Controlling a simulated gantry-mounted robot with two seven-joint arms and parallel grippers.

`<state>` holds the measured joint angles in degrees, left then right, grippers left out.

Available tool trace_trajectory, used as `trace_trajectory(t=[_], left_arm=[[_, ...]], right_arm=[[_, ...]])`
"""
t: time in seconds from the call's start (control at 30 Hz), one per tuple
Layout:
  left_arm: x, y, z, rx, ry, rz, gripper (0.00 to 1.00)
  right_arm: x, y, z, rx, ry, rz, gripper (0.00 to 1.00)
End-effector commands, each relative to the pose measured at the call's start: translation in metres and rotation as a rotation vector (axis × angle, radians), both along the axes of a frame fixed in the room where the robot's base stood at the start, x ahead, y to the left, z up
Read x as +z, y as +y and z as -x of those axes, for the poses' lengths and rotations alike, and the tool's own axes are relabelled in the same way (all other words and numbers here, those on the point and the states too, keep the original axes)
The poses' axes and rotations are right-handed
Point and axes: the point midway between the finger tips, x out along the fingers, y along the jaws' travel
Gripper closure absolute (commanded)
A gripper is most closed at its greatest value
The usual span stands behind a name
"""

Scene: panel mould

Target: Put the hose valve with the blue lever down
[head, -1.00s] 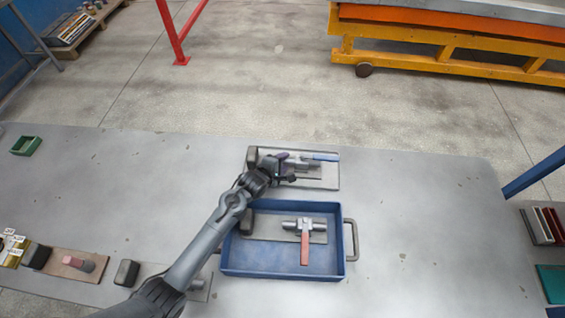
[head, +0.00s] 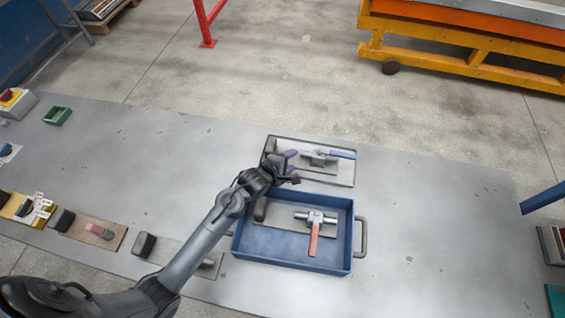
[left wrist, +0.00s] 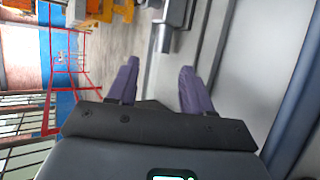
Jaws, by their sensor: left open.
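The hose valve with the blue lever (head: 321,157) lies on a grey board (head: 335,176) behind the blue tray, its lever pointing right. My left gripper (head: 296,167) is open, just left of the valve and apart from it. In the left wrist view the two purple fingers (left wrist: 158,84) stand wide apart with nothing between them. Part of the valve (left wrist: 168,30) shows beyond them at the top. A second valve with a red lever (head: 314,227) lies on a board in the blue tray (head: 282,258). My right gripper is not in view.
The blue tray's raised walls and its right handle (head: 363,237) stand in front of the grey board. Boards with dark blocks and parts, including one with a pink piece (head: 98,231), lie at the left. The table's right side is clear.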

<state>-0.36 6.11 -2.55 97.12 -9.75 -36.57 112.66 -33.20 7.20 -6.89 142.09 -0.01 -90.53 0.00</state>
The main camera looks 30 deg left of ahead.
Motion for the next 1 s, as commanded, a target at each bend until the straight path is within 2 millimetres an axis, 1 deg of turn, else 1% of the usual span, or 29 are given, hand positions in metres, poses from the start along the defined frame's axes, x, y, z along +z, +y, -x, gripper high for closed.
trace_trajectory(t=[0.03,0.1,0.2,0.33,0.5,0.87,1.0], left_arm=[[0.006,0.001,0.008,0.001,-0.001,0.001,0.50],[0.012,0.003,0.017,0.000,0.000,0.000,0.50],[0.017,0.004,0.028,0.001,0.000,0.001,0.50],[0.022,0.005,0.036,0.001,-0.001,0.001,0.50],[0.025,0.006,0.039,0.000,-0.002,0.000,0.50],[0.025,0.006,0.039,0.000,-0.002,0.000,0.50],[0.033,0.006,0.039,0.000,-0.002,0.000,0.50]], right_arm=[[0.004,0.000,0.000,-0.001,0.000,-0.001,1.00],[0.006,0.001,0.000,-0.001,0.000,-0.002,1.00],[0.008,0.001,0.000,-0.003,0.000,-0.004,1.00],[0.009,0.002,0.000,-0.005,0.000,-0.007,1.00],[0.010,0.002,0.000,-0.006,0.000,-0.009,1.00],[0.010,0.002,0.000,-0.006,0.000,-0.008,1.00],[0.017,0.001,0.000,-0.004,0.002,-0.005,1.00]])
